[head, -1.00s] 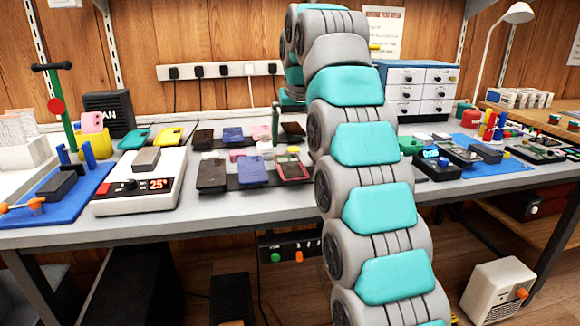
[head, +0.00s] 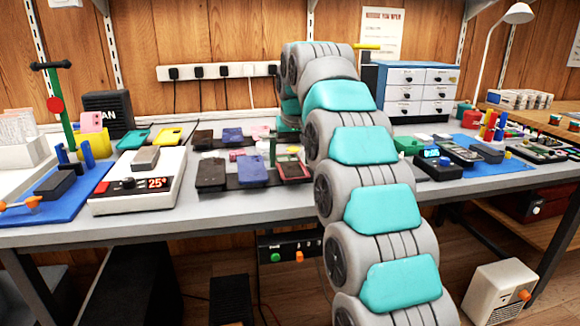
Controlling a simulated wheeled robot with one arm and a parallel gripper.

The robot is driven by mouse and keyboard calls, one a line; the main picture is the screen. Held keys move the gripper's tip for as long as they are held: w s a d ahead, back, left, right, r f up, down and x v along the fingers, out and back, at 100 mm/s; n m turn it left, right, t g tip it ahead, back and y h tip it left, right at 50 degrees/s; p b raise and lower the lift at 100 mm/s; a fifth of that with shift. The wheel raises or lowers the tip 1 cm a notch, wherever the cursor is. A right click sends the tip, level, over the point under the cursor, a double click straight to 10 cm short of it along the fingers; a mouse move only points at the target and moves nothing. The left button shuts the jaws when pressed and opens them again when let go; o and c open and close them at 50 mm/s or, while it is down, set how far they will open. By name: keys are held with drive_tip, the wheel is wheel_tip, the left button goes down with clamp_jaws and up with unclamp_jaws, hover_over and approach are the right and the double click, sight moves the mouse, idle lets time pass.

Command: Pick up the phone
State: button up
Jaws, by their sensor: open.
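Several phones lie in two rows on dark racks in the middle of the bench. The front row has a dark phone (head: 211,174), a blue phone (head: 252,170) and a dark red phone (head: 294,171). The back row has a brown phone (head: 203,139) and another blue phone (head: 233,135). Which one the task means, I cannot tell. My gripper (head: 274,150) is open, pointing down among the right-hand phones, between the blue and dark red ones in the picture. My arm hides much of it. Contact with a phone cannot be seen.
A white heating plate (head: 110,205) with a grey slab on it stands left, beside a blue mat (head: 88,190) with a clamp. A drawer cabinet (head: 420,78) and a second blue mat (head: 512,166) with devices are right. The front bench strip is clear.

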sight(291, 166)
drive_tip(key=shift+c, duration=0.4)
drive_tip(key=c, duration=1.2)
drive_tip(key=shift+o, duration=0.2)
drive_tip(key=shift+r, duration=0.1)
drive_tip(key=shift+r, duration=1.4)
